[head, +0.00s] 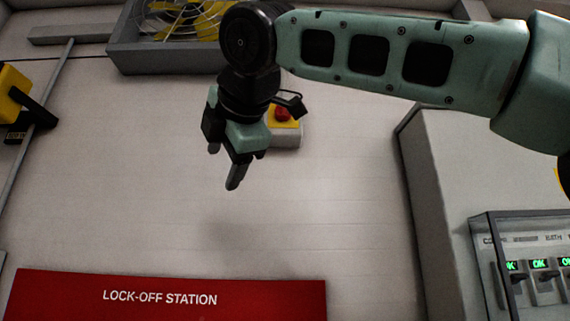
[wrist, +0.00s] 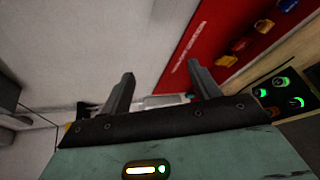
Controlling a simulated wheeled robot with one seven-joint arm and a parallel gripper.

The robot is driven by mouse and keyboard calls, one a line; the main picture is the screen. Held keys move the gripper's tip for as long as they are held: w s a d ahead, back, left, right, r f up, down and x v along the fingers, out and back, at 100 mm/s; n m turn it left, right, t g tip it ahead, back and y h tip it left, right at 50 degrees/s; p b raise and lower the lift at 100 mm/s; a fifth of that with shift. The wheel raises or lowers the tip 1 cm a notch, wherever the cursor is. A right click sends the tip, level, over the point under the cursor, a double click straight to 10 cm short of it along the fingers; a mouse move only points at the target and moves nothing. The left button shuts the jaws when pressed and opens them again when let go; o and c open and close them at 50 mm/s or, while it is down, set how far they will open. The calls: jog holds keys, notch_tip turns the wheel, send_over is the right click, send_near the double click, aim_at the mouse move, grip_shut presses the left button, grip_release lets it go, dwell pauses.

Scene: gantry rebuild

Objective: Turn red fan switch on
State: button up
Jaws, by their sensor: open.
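A red knob (head: 282,114) on a yellow plate sits on a small grey wall box (head: 286,138), below a caged fan (head: 185,18). It is the only red control I can make out, and its on or off position cannot be read. My gripper (head: 225,165) points downward in front of the wall, just left of and below the knob in the picture, and partly overlaps the box. In the wrist view my gripper (wrist: 160,72) has its two fingers spread with nothing between them. The knob cannot be made out in the wrist view.
A red lock-off board (head: 165,296) is low on the wall; its padlocks (wrist: 263,25) show in the wrist view. A grey cabinet (head: 440,180) and a panel of switches with green displays (head: 540,265) stand at right. A yellow-and-black device (head: 14,92) is at left.

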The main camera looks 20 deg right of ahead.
jog(key=s+d+r+t+h+p, duration=0.1)
jog(key=d+r, duration=0.2)
jog(key=r, duration=0.4)
jog(key=s+d+r+t+h+p, duration=0.1)
jog(key=s+d+r+t, duration=0.15)
jog(key=r, duration=0.45)
jog(key=h+p, duration=0.1)
jog(key=h, duration=0.1)
send_near(283, 110)
jog(key=w+d+p, duration=0.2)
jog(key=w+p, duration=0.5)
jog(key=w, duration=0.2)
jog(key=shift+w+r+m+p, duration=0.15)
jog(key=shift+r+m+p, duration=0.25)
jog(key=shift+r, duration=0.1)
jog(key=shift+d, duration=0.1)
jog(key=c, duration=1)
